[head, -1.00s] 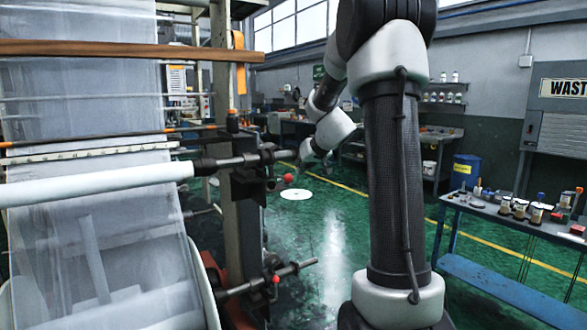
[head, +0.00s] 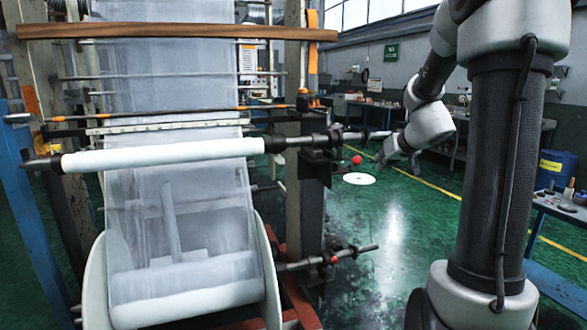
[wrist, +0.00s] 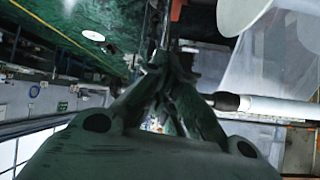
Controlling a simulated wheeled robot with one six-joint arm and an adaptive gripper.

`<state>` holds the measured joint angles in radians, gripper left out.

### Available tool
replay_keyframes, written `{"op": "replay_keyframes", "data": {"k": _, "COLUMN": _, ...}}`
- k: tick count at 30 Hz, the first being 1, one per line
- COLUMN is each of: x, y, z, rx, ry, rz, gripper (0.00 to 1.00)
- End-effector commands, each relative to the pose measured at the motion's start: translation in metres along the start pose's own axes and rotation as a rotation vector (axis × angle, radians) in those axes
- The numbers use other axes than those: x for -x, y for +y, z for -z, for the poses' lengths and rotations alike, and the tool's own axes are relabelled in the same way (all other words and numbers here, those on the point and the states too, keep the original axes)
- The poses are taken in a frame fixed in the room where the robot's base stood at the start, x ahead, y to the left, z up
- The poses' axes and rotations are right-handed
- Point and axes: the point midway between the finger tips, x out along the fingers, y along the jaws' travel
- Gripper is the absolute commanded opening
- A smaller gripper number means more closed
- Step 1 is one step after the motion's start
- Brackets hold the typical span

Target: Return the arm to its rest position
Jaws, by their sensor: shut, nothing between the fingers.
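My arm rises at the right of the head view and bends over at the top. My gripper (head: 385,156) hangs at its far end, small, just right of the roller shaft's end (head: 380,134). I cannot tell from this view whether it touches the shaft. In the wrist view my gripper (wrist: 165,65) shows its two fingers drawn together at the tips, with nothing seen between them. The white roller (head: 165,155) with film over it lies left of the gripper. It also shows in the wrist view (wrist: 280,106), right of the fingers.
The film tower's upright post (head: 306,215) and a lower shaft (head: 345,255) with a red knob stand left of my arm.

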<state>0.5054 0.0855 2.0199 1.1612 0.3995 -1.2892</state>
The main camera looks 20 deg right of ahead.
Motion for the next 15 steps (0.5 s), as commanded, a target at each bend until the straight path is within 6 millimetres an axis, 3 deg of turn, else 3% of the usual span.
{"op": "replay_keyframes", "data": {"k": 7, "x": 0.001, "y": -0.007, "z": -0.007, "rx": -0.157, "ry": -0.033, "rz": 0.038, "gripper": 0.0}}
{"op": "replay_keyframes", "data": {"k": 11, "x": 0.014, "y": -0.019, "z": -0.059, "rx": -0.291, "ry": -0.203, "rz": 0.088, "gripper": 0.0}}
{"op": "replay_keyframes", "data": {"k": 15, "x": 0.067, "y": -0.048, "z": -0.114, "rx": -0.347, "ry": -0.416, "rz": 0.101, "gripper": 0.0}}
